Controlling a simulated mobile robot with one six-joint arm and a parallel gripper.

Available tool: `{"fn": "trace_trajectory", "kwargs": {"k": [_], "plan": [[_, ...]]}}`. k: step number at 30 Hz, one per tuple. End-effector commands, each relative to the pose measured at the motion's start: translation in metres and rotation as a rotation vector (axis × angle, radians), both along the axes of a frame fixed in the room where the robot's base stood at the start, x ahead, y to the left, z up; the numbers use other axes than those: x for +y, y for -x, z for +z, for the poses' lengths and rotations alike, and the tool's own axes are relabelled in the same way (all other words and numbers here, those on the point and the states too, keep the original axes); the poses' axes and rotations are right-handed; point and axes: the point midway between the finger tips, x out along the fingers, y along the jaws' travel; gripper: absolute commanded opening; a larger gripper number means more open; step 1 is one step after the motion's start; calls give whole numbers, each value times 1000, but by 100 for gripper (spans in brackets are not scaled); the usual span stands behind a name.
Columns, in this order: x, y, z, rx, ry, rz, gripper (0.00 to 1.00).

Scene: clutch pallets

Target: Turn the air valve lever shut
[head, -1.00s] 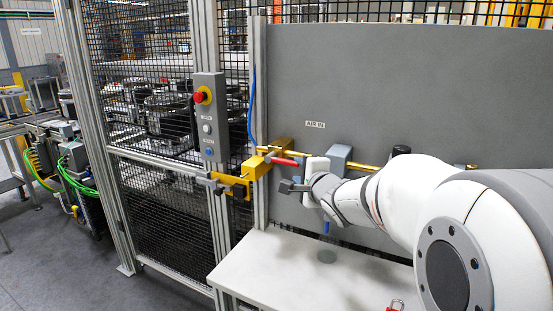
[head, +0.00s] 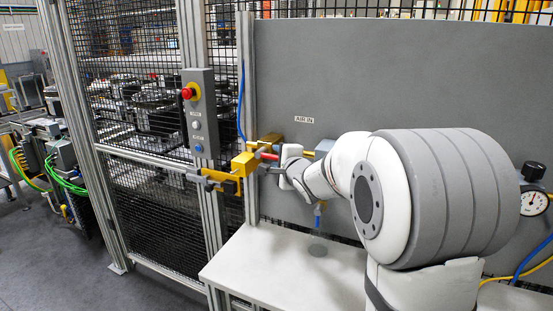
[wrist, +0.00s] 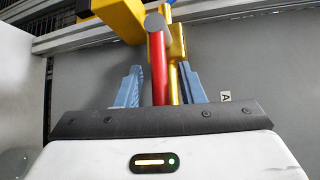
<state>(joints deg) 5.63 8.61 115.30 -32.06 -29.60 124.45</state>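In the wrist view the red lever (wrist: 158,68) points down the picture from a grey round end, beside a brass pipe. My gripper (wrist: 162,88) is open, with one blue-grey finger on each side of the lever. Gaps show between the lever and both fingers. The brass pipe also runs between the fingers, beyond the lever. In the head view my gripper (head: 275,168) is small and partly hidden by my wrist.
A grey post box with a red emergency button (head: 188,93) stands left of the valve. The white bench top (head: 240,266) lies below. A pressure gauge (head: 534,203) is at the right. Mesh fencing (head: 120,110) closes off the left.

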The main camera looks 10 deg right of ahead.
Motion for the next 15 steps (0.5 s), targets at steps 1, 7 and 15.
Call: {"fn": "trace_trajectory", "kwargs": {"k": [1, 7, 15], "plan": [[0, 0, 0, 0, 0, 0, 31], [-1, 0, 0, 0, 0, -1, 15], [-1, 0, 0, 0, 0, -1, 0]]}}
